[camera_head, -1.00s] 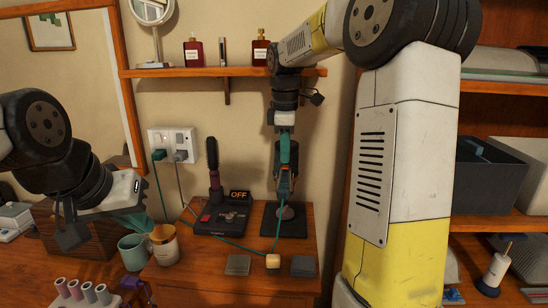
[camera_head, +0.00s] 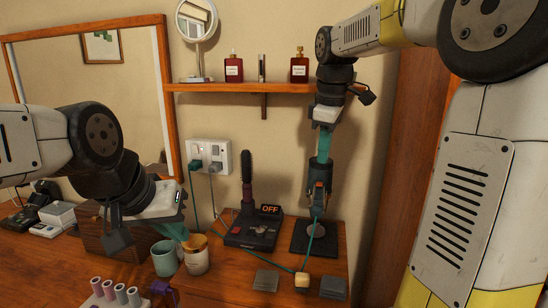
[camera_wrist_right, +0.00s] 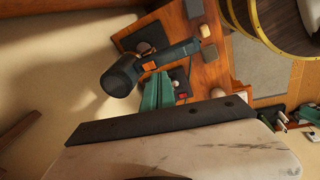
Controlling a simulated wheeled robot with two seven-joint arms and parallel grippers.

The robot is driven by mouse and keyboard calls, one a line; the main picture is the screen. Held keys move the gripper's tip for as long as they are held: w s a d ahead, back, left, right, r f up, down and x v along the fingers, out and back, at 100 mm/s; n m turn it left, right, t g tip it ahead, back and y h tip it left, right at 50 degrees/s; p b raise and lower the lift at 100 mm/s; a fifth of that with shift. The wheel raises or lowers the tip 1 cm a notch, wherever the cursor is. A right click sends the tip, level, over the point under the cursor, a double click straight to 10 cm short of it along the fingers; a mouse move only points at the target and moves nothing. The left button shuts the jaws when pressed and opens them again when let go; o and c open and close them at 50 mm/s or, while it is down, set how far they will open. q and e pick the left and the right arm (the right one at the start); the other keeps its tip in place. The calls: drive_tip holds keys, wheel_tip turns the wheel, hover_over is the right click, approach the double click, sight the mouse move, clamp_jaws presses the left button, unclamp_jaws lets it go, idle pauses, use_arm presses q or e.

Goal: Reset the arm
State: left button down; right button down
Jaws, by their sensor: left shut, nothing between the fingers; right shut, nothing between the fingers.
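My right gripper (camera_head: 322,150) is shut and empty, with its teal fingers pointing down above a dark and teal hair dryer (camera_head: 319,178). In the right wrist view, the shut teal fingers (camera_wrist_right: 156,92) are beside the dryer's black barrel (camera_wrist_right: 122,75). Whether they touch is unclear. The dryer stands upright over a dark square stand (camera_head: 313,238).
A black device with an OFF display (camera_head: 253,230) and a brush stands left of the dryer. A teal cord (camera_head: 309,247) runs past a small wooden block (camera_head: 302,280). A wall shelf (camera_head: 240,88) with bottles and a round mirror is behind my right wrist.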

drive_tip(key=s+a+f+m+t+y, duration=0.1)
drive_tip(key=s+f+m, duration=0.3)
drive_tip(key=s, duration=0.5)
drive_tip(key=s+a+f+m+t+y, duration=0.1)
drive_tip(key=s+f+m+t, duration=0.1)
drive_tip(key=s+m, duration=0.5)
drive_tip(key=s+f, duration=0.1)
drive_tip(key=s, duration=0.2)
drive_tip(key=shift+s+a+f+m+t, duration=0.15)
drive_tip(key=shift+s+f+m+t, duration=0.1)
drive_tip(key=shift+f+m+t, duration=0.15)
